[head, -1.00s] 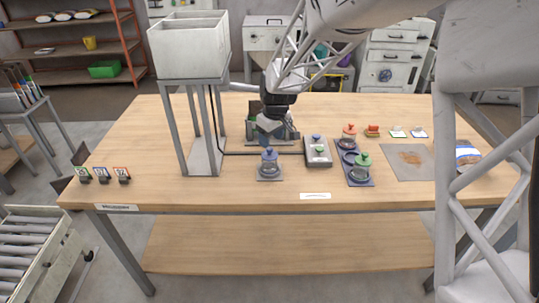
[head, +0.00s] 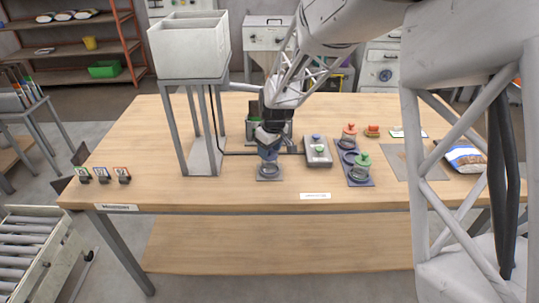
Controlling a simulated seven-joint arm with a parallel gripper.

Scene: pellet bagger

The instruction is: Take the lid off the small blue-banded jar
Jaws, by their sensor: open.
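The small blue-banded jar (head: 269,171) stands upright on a small grey plate (head: 261,179) near the middle of the table's front half. Its blue lid (head: 268,155) shows at the top of the jar, right under my gripper. My gripper (head: 268,147) is open and points down over the jar, with its fingers at about the height of the lid. The fingers hide part of the lid, and I cannot tell whether they touch it.
A grey box with blue and green knobs (head: 318,151) stands just right of the jar. Beyond it, a dark tray (head: 359,182) holds a green-lidded jar (head: 362,164) and a red-lidded jar (head: 348,137). A hopper stand (head: 185,120) rises to the left.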

